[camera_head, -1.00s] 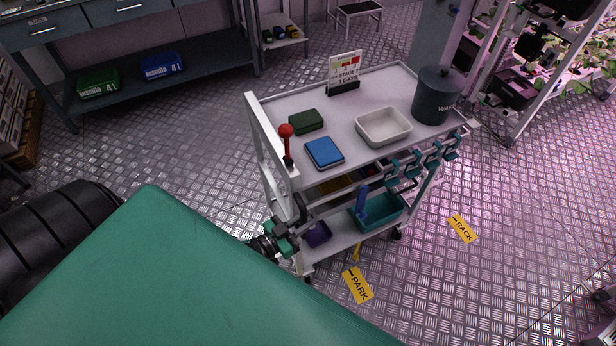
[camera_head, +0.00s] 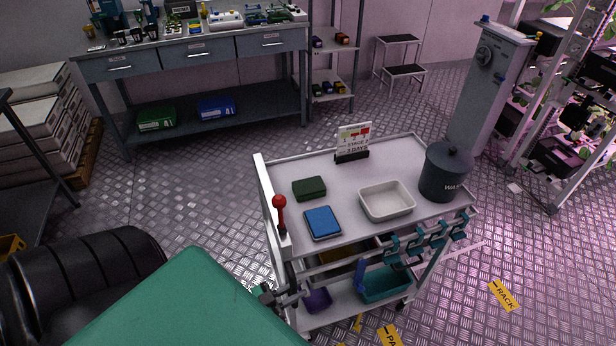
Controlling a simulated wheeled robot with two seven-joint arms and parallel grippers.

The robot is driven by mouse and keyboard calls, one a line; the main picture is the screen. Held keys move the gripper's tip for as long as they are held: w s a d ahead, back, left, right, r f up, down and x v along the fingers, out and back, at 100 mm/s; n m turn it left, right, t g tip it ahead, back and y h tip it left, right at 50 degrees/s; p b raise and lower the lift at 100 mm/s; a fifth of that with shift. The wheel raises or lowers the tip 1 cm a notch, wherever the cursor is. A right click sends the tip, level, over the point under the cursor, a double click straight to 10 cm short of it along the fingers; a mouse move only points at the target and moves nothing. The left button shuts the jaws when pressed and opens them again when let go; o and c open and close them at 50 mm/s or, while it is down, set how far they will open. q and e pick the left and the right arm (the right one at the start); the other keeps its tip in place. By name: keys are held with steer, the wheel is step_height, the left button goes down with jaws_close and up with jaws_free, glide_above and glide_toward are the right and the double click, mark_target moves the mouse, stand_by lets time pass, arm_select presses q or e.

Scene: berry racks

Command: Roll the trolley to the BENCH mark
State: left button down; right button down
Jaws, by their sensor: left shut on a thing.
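The grey trolley (camera_head: 285,172) stands in the middle of the head view. A white push frame and red-knobbed lever (camera_head: 280,215) are at its left end. My left gripper (camera_head: 279,297) is shut on the trolley's handle at the lower left end, partly hidden by my green arm cover. The yellow RACK mark (camera_head: 504,296) lies on the floor to the trolley's right. The yellow PARK mark (camera_head: 390,337), cut by the bottom edge, lies in front of the trolley. No BENCH mark is readable in view. My right gripper is not in view.
The trolley carries a dark pot (camera_head: 445,175), white tray (camera_head: 386,203), blue box (camera_head: 322,222), green box (camera_head: 309,189) and sign (camera_head: 354,139). A workbench (camera_head: 195,62) stands behind. A step stool (camera_head: 400,72) and grey column (camera_head: 490,88) stand farther right. Open floor lies between bench and trolley.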

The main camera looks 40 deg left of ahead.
arm_select(q)
steer(key=a+p+v, duration=0.1)
steer(key=a+v, duration=0.1)
steer(key=v, duration=1)
steer(key=shift+w+a, duration=0.15)
steer(key=shift+w, duration=0.1)
steer(key=c, duration=1.4)
jaws_free()
steer(key=shift+o, duration=0.2)
steer(key=b+v, duration=0.2)
steer(key=v, duration=1.1)
steer(key=shift+s+a+b, duration=0.15)
steer(key=shift+s+b, duration=0.2)
steer(key=shift+b, duration=0.05)
